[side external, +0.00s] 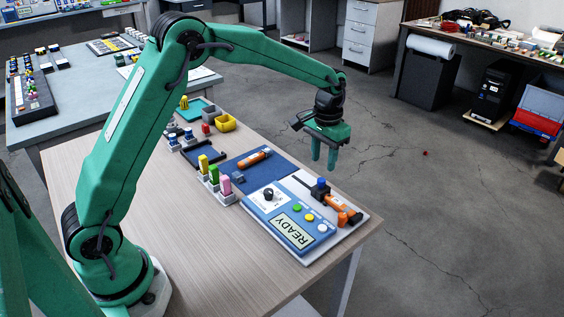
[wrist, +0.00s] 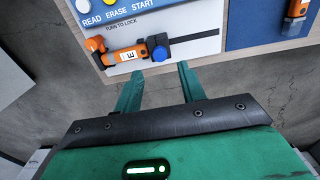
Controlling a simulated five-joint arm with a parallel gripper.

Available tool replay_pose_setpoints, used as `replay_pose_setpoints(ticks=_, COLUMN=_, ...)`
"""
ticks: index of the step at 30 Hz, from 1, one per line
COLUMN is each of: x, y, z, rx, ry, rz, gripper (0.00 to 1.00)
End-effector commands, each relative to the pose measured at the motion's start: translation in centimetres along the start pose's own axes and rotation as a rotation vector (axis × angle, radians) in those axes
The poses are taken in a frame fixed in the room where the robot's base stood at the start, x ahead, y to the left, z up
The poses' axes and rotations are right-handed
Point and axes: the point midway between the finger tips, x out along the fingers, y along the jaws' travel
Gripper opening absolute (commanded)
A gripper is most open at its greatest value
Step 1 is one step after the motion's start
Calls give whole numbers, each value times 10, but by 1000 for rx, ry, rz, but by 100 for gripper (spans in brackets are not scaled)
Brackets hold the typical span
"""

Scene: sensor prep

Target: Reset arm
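My green gripper (side external: 323,160) hangs fingers-down above and beyond the far edge of the wooden table. Its two fingers are apart with nothing between them; they also show in the wrist view (wrist: 159,72). A blue and white station (side external: 290,232) has a display reading READY, a black dial (side external: 268,194) and green, yellow and white buttons. An orange sensor (side external: 340,205) lies along its right side, by a black clamp with a blue knob (side external: 320,184). In the wrist view the sensor (wrist: 118,57) and blue knob (wrist: 157,50) lie past the fingertips.
Another orange sensor (side external: 254,158) lies on a blue mat (side external: 232,170) left of the station. Yellow, green and pink blocks stand in grey holders (side external: 223,199) nearby. Open floor lies beyond the table, with a work bench at right.

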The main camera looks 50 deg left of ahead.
Motion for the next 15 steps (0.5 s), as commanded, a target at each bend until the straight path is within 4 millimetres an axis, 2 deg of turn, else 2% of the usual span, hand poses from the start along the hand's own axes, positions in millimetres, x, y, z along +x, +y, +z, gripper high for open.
replay_pose_setpoints(ticks=9, x=-2, y=0, z=1, rx=0, ry=3, rz=0, gripper=40)
replay_pose_setpoints(ticks=15, x=-18, y=-2, z=10, rx=0, ry=25, rz=1, gripper=40)
